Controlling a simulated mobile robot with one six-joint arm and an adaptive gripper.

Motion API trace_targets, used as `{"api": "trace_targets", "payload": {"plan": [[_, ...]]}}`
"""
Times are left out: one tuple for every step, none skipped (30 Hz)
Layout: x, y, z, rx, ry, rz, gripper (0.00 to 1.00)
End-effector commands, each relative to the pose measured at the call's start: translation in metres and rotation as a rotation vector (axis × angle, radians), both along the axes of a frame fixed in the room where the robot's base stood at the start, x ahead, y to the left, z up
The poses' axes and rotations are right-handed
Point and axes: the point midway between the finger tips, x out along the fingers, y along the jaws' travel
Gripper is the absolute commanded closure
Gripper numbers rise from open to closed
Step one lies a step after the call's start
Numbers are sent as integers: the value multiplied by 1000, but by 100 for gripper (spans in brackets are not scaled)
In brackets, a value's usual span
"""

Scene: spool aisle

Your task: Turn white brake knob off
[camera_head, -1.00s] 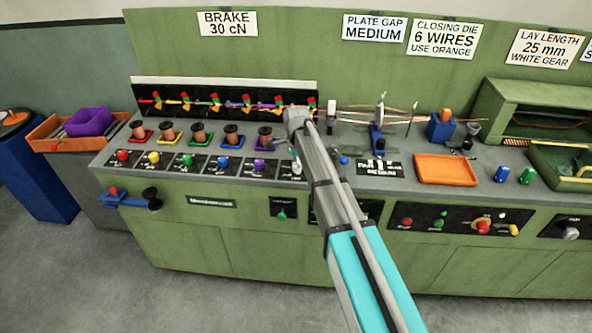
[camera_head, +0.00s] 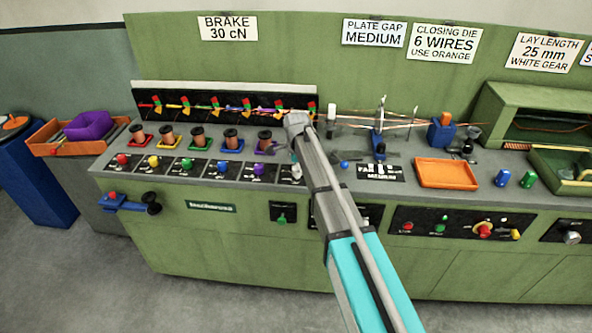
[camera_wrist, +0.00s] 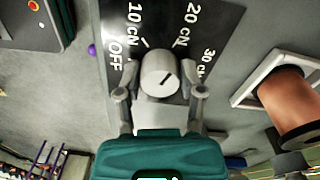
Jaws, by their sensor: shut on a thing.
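The white brake knob (camera_wrist: 158,72) is in the middle of the wrist view, with a short dark pointer line on its face. The line slants between lower left and upper right. Its black dial plate (camera_wrist: 207,50) carries the marks OFF and 10 cN at left, 20 cN at top and 30 cN at right. My gripper (camera_wrist: 160,94) is shut on the knob, one finger at each side. In the head view my arm largely hides the knob and the fingers.
A copper spool (camera_wrist: 296,98) in a white-rimmed holder stands close at the right in the wrist view. A row of coloured brake knobs, such as the purple one (camera_head: 258,170), runs left along the green bench. An orange tray (camera_head: 446,173) lies to the right.

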Motion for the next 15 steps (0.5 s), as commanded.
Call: {"api": "trace_targets", "payload": {"plan": [[1,3,0,0,0,-1,98],[0,2,0,0,0,-1,98],[0,1,0,1,0,1,97],[0,1,0,1,-1,2,97],[0,1,0,1,-1,4,97],[0,1,0,1,-1,8,97],[0,1,0,1,-1,12,97],[0,1,0,1,-1,16,97],[0,0,0,2,-1,24,97],[0,0,0,2,-1,31,97],[0,0,0,2,-1,40,97],[0,0,0,2,-1,53,97],[0,0,0,2,-1,64,97],[0,0,0,2,-1,78,97],[0,0,0,2,-1,96,97]]}}
